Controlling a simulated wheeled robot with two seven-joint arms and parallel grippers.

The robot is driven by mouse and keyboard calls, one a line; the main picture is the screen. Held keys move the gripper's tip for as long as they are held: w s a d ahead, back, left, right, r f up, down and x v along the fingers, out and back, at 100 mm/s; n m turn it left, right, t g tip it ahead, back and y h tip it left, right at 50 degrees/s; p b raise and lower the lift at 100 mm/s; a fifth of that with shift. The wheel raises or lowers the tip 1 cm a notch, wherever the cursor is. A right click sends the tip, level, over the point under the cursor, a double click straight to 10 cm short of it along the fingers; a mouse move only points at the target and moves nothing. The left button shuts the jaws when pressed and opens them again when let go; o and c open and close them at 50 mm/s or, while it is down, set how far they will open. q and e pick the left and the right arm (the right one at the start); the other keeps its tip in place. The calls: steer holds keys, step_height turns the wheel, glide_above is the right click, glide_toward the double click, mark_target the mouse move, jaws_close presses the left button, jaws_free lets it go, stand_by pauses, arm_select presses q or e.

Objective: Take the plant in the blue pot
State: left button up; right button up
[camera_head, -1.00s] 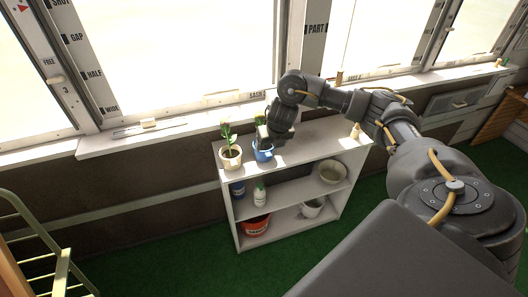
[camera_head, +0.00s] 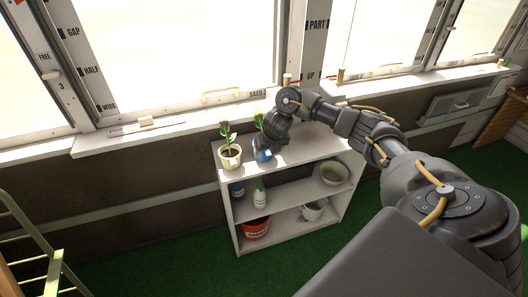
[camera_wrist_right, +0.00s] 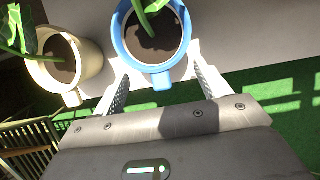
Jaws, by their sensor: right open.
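The plant in the blue pot (camera_head: 263,155) stands on the top of the white shelf unit (camera_head: 291,153), and its green stem rises above the rim. In the right wrist view the blue pot (camera_wrist_right: 128,48) shows dark soil and a green leaf, cut off by the top edge. My right gripper (camera_wrist_right: 161,82) is open, with one finger on each side of the blue pot's near part. I cannot tell whether the fingers touch it. In the head view my right wrist partly hides the pot. My left gripper is not in view.
A cream pot with a plant (camera_head: 230,158) stands close left of the blue pot, also seen in the right wrist view (camera_wrist_right: 66,60). Lower shelves hold a white bottle (camera_head: 260,198), a red-orange pot (camera_head: 256,228) and a bowl (camera_head: 333,173). The windowsill (camera_head: 180,131) runs behind.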

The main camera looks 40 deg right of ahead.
steer(key=x, duration=0.2)
steer(key=shift+w+d+f, duration=0.1)
steer(key=shift+w+f, duration=0.05)
steer(key=shift+f, duration=0.05)
jaws_close()
stand_by(0.4)
